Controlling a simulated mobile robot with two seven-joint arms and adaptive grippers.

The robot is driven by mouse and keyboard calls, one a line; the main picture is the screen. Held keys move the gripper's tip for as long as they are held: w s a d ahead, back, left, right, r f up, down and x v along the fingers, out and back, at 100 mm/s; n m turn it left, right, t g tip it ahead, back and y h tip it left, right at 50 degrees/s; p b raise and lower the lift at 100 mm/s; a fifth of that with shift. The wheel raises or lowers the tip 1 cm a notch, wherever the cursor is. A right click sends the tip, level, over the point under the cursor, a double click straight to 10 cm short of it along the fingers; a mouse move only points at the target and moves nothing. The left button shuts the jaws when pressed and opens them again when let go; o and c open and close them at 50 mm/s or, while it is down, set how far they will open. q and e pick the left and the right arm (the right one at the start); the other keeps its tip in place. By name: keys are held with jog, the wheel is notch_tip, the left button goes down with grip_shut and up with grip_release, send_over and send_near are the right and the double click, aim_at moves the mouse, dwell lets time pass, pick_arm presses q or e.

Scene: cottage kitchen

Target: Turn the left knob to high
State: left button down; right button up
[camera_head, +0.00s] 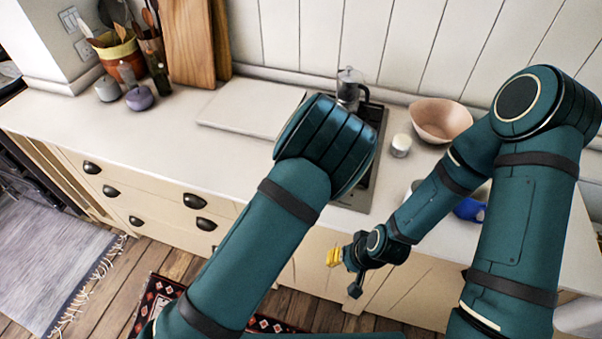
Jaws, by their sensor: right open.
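The hob (376,118) is a dark panel set into the white counter, mostly hidden behind my left arm. No knob can be made out, so the left knob and its setting are not visible. My right gripper (345,273) is open and empty, low in front of the pale cabinet fronts, below the counter's front edge. One of its fingertips shows yellow. My left arm rises from the bottom and bends in front of the hob; its gripper is out of sight.
A moka pot (349,88) stands at the hob's back. A pink bowl (441,120) and a small white jar (401,145) stand to its right. A blue item (469,210) is partly behind my right arm. A white board (252,112) lies left of the hob.

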pick_arm(q)
jog(key=shift+s+f, duration=0.1)
jog(key=shift+f, duration=0.05)
dwell(0.3)
jog(key=c, duration=0.6)
grip_release()
jog(key=shift+r, duration=0.5)
jog(key=v, duration=1.1)
jog(key=shift+d, duration=0.15)
